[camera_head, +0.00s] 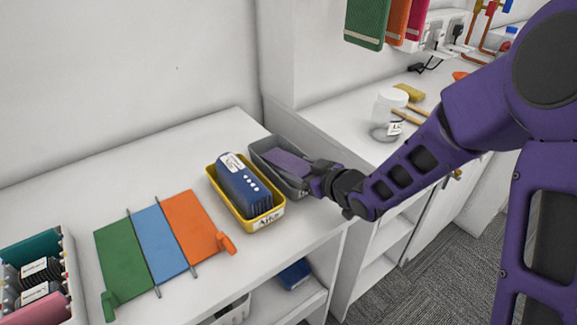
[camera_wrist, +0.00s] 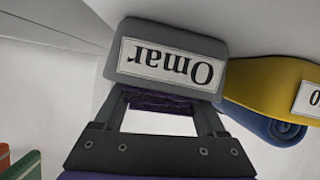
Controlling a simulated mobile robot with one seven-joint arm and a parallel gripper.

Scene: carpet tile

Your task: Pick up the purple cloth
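The purple cloth (camera_head: 287,162) lies folded in a grey bin (camera_head: 262,144) on the white counter. My gripper (camera_head: 316,178) is at the bin's right end, close to the cloth's near edge. In the wrist view, the fingers (camera_wrist: 161,106) stand wide apart, and a dark purple strip of the cloth (camera_wrist: 160,100) shows between their far ends. The bin's front wall (camera_wrist: 120,45), with an upside-down "Omar" label, hides the fingertips. Contact between fingers and cloth cannot be made out.
A yellow bin (camera_head: 238,213) with a blue rolled item (camera_head: 243,186) stands directly left of the grey bin. Green, blue and orange panels (camera_head: 163,240) lie further left. A clear jar (camera_head: 388,116) stands on the back counter. The counter behind the bins is bare.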

